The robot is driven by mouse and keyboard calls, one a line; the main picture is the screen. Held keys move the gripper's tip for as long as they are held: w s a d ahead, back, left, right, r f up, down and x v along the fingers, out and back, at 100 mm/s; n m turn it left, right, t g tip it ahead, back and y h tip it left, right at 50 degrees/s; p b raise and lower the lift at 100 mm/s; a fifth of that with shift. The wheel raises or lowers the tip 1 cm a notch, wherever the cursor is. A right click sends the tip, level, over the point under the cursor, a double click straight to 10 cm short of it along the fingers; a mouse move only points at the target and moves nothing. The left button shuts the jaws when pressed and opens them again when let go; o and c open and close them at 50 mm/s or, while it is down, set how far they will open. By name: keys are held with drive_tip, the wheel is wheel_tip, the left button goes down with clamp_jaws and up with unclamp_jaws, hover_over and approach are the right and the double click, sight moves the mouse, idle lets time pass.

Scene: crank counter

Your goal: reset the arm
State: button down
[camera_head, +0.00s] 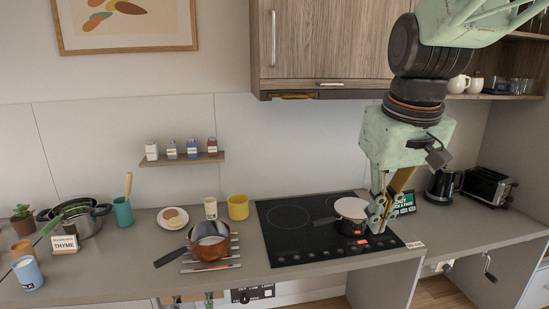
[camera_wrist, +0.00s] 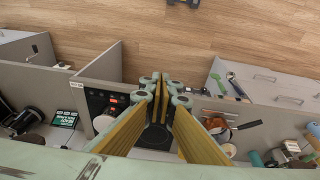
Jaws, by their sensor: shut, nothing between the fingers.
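My gripper (camera_head: 377,224) hangs over the right part of the black cooktop (camera_head: 290,218), with its fingers pointing down. It is shut and empty. In the head view its fingertips overlap the right side of a small dark pot with a pale lid (camera_head: 351,208); I cannot tell whether they touch. In the wrist view my gripper (camera_wrist: 163,82) shows its two yellow-sided fingers meeting at the tips, with the cooktop behind them. My pale green arm comes down from the upper right.
A copper saucepan (camera_head: 209,243) stands on a trivet left of the cooktop. A sign (camera_head: 403,203), kettle (camera_head: 442,186) and toaster (camera_head: 487,186) stand to the right. A hand crank (camera_head: 488,267) is on the front at the lower right. The cabinet (camera_head: 325,45) overhangs the cooktop.

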drive_tip(key=s+f+m+b, duration=0.1)
drive_tip(key=s+f, duration=0.1)
drive_tip(key=s, duration=1)
drive_tip(key=s+f+m+t+b, duration=0.1)
drive_tip(key=s+f+b, duration=0.1)
drive_tip(key=s, duration=1)
drive_tip(key=shift+s, duration=0.2)
idle(0.4)
